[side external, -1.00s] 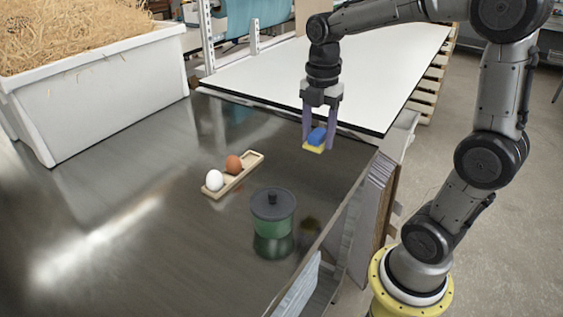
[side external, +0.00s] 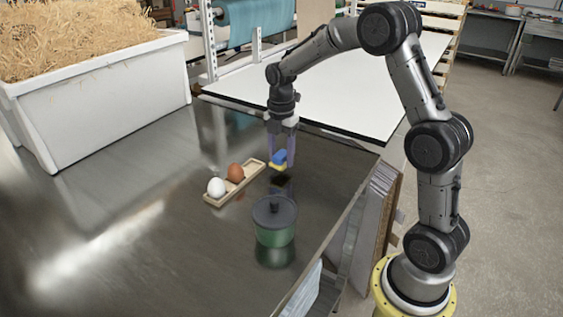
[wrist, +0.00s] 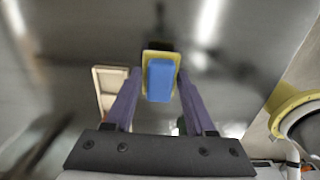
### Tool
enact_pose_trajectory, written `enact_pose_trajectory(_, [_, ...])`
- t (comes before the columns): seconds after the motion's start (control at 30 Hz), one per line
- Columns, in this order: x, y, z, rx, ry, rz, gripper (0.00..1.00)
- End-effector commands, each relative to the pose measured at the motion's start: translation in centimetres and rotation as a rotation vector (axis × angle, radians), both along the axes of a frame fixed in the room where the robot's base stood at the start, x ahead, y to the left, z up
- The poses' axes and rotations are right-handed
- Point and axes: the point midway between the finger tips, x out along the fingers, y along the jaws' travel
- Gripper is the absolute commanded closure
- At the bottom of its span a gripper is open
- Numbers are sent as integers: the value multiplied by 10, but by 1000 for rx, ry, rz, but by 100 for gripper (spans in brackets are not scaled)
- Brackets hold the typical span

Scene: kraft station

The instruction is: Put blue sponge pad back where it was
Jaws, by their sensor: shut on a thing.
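The blue sponge pad (side external: 279,157) has a yellow layer under its blue block. It also shows in the wrist view (wrist: 160,80), between my two purple fingers. My gripper (side external: 281,160) is shut on it and holds it above the steel table (side external: 150,200), with a dark reflection or shadow below it. In the wrist view my gripper (wrist: 158,84) has a finger on each side of the pad. The pad's underside is hidden.
A wooden tray (side external: 252,176) with a white egg (side external: 216,187) and a brown egg (side external: 235,172) is left of the pad. A green pot with a dark lid (side external: 274,215) stands in front. A white straw-filled bin (side external: 110,100) is at the left; a white board (side external: 340,95) lies behind.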

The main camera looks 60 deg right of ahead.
Motion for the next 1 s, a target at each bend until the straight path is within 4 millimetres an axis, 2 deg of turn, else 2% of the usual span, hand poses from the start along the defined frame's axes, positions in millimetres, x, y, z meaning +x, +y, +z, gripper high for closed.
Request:
enact_pose_trajectory(0.03, [-2, 1, -9, 2, 5, 0, 97])
enact_pose_trajectory(0.17, [-2, 0, -22, 1, 3, 0, 97])
enact_pose_trajectory(0.6, [-2, 0, -27, 1, 2, 0, 97])
enact_pose_trajectory(0.63, [-2, 0, -27, 1, 2, 0, 41])
enact_pose_trajectory(0.77, [-2, 0, -27, 1, 2, 0, 18])
enact_pose_trajectory(0.8, [-2, 0, -27, 1, 2, 0, 15])
enact_pose_trajectory(1.0, [-2, 0, -27, 1, 2, 0, 15])
